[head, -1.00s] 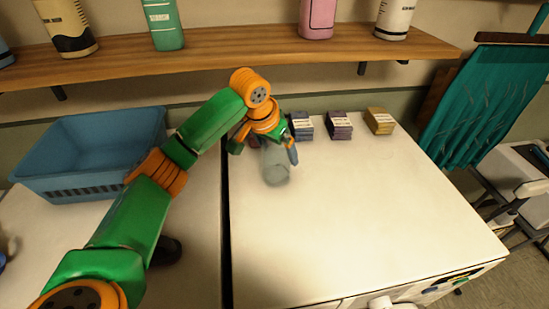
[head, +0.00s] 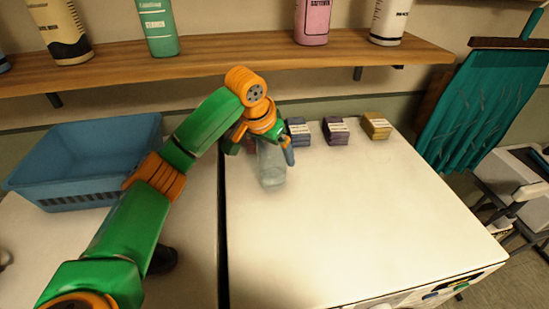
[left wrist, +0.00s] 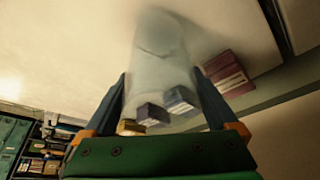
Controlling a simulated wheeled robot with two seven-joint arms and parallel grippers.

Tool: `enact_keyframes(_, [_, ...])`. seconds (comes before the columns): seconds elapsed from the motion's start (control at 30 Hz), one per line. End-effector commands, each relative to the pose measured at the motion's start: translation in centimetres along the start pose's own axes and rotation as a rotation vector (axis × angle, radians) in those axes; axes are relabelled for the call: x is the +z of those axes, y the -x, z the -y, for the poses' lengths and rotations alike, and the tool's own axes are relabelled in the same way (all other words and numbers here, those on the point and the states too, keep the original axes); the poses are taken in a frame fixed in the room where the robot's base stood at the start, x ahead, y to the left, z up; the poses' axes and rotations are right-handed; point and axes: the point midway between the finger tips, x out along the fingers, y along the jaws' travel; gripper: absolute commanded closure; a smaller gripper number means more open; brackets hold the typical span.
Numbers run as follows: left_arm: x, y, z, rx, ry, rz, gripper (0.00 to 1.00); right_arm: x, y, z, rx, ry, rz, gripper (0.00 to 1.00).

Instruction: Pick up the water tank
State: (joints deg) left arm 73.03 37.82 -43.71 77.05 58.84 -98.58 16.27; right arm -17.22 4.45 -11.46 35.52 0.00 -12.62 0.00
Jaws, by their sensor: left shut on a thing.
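The water tank (head: 271,167) is a clear, greyish see-through container, below my left gripper (head: 270,142) in the head view. In the left wrist view the tank (left wrist: 160,50) sits between the two fingers of my left gripper (left wrist: 163,98), which is shut on it. The tank is upright at the back left of the white table top (head: 340,210). I cannot tell whether its bottom touches the surface. My arm hides part of its top. My right gripper is not in view.
Blue (head: 298,131), purple (head: 335,130) and yellow (head: 376,125) small stacks stand along the back edge. A blue basket (head: 85,190) is at the left. A wooden shelf (head: 220,58) with bottles runs above. The table's middle and front are clear.

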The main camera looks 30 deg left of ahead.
Motion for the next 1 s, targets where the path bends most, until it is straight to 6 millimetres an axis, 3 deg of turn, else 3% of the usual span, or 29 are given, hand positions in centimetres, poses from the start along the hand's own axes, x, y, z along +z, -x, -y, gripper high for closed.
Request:
enact_keyframes(0.13, [-0.6, 1.5, -0.1, 0.002, 0.0, -0.004, 0.74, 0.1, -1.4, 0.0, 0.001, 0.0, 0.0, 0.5])
enact_keyframes(0.4, [0.1, 6.1, -2.6, 0.001, -0.004, -0.005, 0.74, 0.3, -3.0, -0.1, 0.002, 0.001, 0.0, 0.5])
enact_keyframes(0.53, [0.2, 8.9, -3.6, -0.004, -0.003, -0.004, 0.74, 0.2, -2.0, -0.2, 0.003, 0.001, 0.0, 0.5])
enact_keyframes(1.0, [3.6, 13.1, -8.4, -0.001, -0.002, -0.002, 0.74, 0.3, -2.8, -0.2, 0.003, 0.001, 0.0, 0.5])
